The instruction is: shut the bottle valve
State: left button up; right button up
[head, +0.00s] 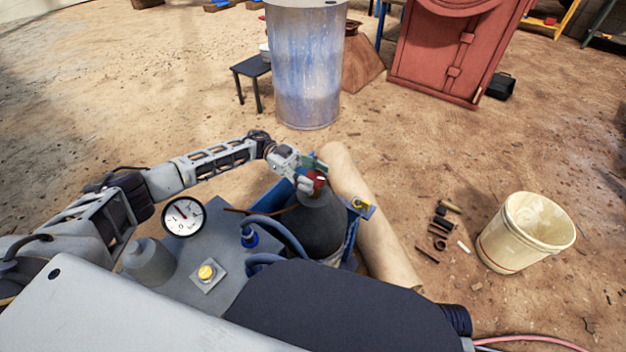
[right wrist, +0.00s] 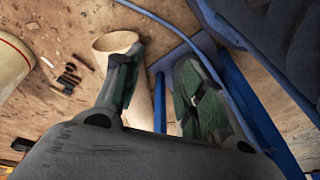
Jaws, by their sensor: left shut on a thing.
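A dark gas bottle (head: 312,228) stands upright in a blue frame, near the middle of the head view. A red valve knob (head: 319,184) sits at its top. My left gripper (head: 312,174) reaches in from the left and is shut on the valve knob, which its fingers partly hide. My right gripper (right wrist: 160,85) shows in the right wrist view with its two green-padded fingers spread apart and nothing between them. It is not visible in the head view.
A pale tube (head: 362,215) lies behind the bottle. A cream bucket (head: 526,232) and small loose parts (head: 440,225) are on the dirt floor at right. A blue-stained drum (head: 305,70) stands further back. A pressure gauge (head: 184,216) is at left. Blue rails (right wrist: 235,85) run beside my right gripper.

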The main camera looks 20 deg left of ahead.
pick_arm(q)
jog(key=shift+w+f+m+g+y+b, duration=0.1)
jog(key=shift+m+g+y+b, duration=0.4)
jog(key=shift+m+g+b, duration=0.35)
jog(key=shift+m+g+y+b, duration=0.4)
jog(key=shift+m+g+b, duration=0.05)
jog(key=shift+g+b, duration=0.5)
jog(key=shift+m+g+y+b, duration=0.5)
jog(key=shift+g+b, duration=0.1)
jog(key=shift+g, duration=0.1)
pick_arm(e)
jog(key=shift+w+a+r+t+y, duration=0.2)
jog(key=shift+a+r+t, duration=0.25)
jog(key=shift+r, duration=0.15)
jog(key=shift+w+a+r+t+y, duration=0.2)
jog(key=shift+a+r+t, duration=0.15)
jog(key=shift+a+r, duration=0.15)
pick_arm(q)
jog(key=o, duration=1)
jog(key=shift+o, duration=0.2)
pick_arm(e)
jog(key=shift+s, duration=0.1)
